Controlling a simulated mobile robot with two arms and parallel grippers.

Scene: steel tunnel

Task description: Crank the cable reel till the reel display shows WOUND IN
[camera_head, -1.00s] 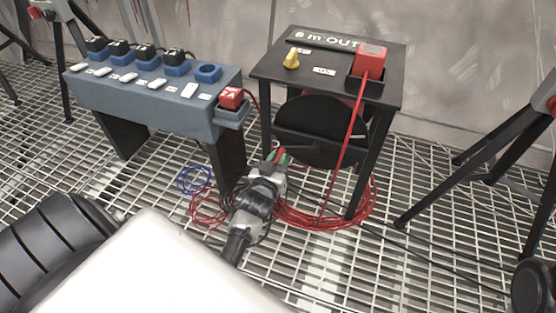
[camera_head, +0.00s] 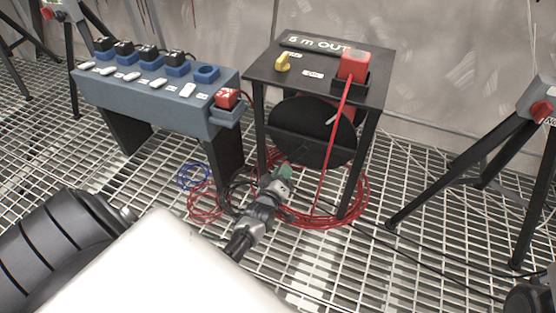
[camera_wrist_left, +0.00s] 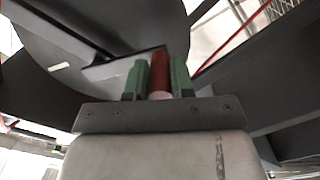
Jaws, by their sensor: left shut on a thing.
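The cable reel's black drum (camera_head: 312,130) sits under a black stand top (camera_head: 310,72). The display (camera_head: 318,43) on top reads "6 m OUT". My left gripper (camera_head: 281,172) is at the lower left of the drum. In the left wrist view its green fingers are shut on the red crank handle (camera_wrist_left: 160,72), with the dark drum disc (camera_wrist_left: 75,30) behind. My right gripper is not in view.
A yellow knob (camera_head: 283,62) is on the stand top. A black tripod (camera_head: 480,165) stands at the right. Blue cable loops (camera_head: 193,177) lie on the grating floor.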

